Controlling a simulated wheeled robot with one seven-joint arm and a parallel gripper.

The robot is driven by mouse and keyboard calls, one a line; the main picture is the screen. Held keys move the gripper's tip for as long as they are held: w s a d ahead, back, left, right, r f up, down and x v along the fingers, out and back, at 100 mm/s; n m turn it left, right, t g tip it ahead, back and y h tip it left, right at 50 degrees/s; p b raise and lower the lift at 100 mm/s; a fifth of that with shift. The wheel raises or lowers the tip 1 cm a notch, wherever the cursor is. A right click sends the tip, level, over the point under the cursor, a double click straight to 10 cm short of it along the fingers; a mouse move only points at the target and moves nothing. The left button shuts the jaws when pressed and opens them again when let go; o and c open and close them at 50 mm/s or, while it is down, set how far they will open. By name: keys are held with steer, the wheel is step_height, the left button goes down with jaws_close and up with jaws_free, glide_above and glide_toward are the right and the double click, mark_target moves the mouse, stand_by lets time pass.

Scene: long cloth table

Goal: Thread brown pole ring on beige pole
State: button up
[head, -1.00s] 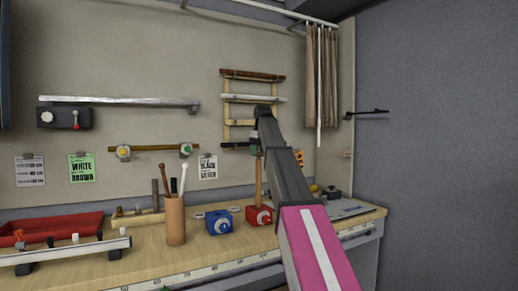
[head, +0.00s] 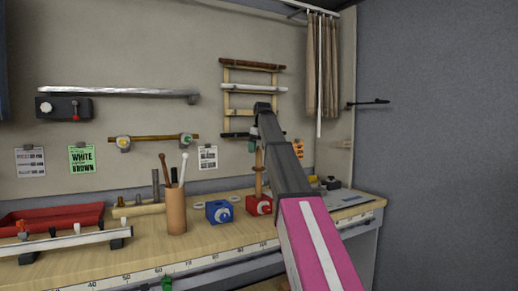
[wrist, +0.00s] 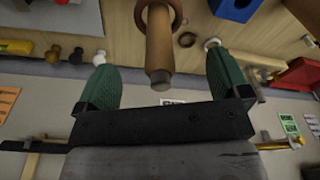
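The beige pole (head: 258,177) stands upright on a red block (head: 259,206) toward the right of the bench. In the wrist view the pole (wrist: 159,50) points between my fingers with its tip close to the palm. The brown ring (wrist: 177,17) appears around the pole below my fingertips, apart from them. In the head view the ring (head: 261,196) looks low on the pole, just above the red block, small and unclear. My gripper (wrist: 160,58) is open, its green fingers on either side of the pole, touching neither pole nor ring.
A blue block (head: 220,212) stands left of the red one. A tan cup of sticks (head: 175,211), a red tray (head: 60,216) and a silver rail (head: 70,243) lie farther left. A wall rack (head: 252,88) is behind my arm.

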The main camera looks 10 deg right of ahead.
steer(key=r, duration=0.7)
steer(key=shift+s+d+r, duration=0.25)
steer(key=shift+s+d, duration=0.05)
steer(key=shift+s, duration=0.05)
steer(key=shift+f, duration=0.1)
stand_by(0.5)
